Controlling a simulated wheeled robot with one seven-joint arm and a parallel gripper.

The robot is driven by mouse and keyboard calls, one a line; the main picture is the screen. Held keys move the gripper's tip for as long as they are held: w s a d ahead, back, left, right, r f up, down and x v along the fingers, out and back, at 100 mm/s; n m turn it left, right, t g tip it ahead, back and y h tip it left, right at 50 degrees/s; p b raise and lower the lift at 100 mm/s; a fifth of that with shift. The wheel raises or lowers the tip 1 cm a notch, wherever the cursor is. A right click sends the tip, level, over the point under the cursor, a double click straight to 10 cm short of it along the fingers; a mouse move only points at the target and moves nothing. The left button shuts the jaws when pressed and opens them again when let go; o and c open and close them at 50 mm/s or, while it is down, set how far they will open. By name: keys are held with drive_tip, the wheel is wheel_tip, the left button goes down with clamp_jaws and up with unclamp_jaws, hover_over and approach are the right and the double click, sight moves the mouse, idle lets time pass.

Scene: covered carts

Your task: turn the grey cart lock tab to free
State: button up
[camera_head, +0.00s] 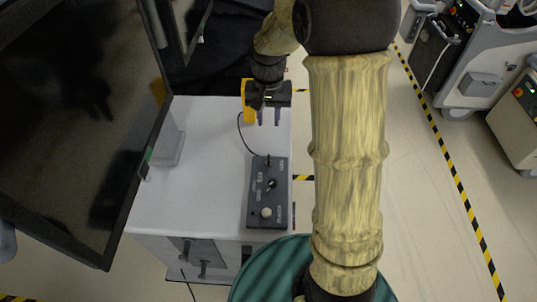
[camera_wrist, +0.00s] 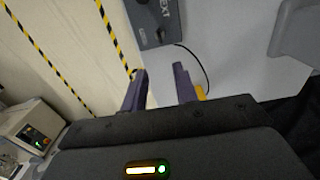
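A white cart (camera_head: 190,200) stands in the head view with a dark grey control box (camera_head: 255,215) on its right side. The box has a pale round knob (camera_head: 266,212), a dark round control (camera_head: 271,183) and a small lever at its far end (camera_head: 268,161). I cannot tell which part is the grey lock tab. My gripper (camera_head: 268,120) is above the cart top, beyond the box's far end, with its fingers apart and nothing between them. In the wrist view my gripper (camera_wrist: 158,72) is also open, and part of the box (camera_wrist: 155,18) shows ahead, apart from the fingers.
A large dark monitor (camera_head: 75,110) stands over the cart's left side. A black cable (camera_head: 244,138) runs from the box across the cart top. Dark fittings (camera_head: 203,268) are on the cart's front. Other equipment (camera_head: 480,85) stands at right, beyond striped floor tape.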

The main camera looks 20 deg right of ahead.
sight(269, 157)
wheel_tip(269, 157, down, 17)
drive_tip(key=p, duration=0.3)
drive_tip(key=shift+f, duration=0.15)
idle(0.3)
clamp_jaws()
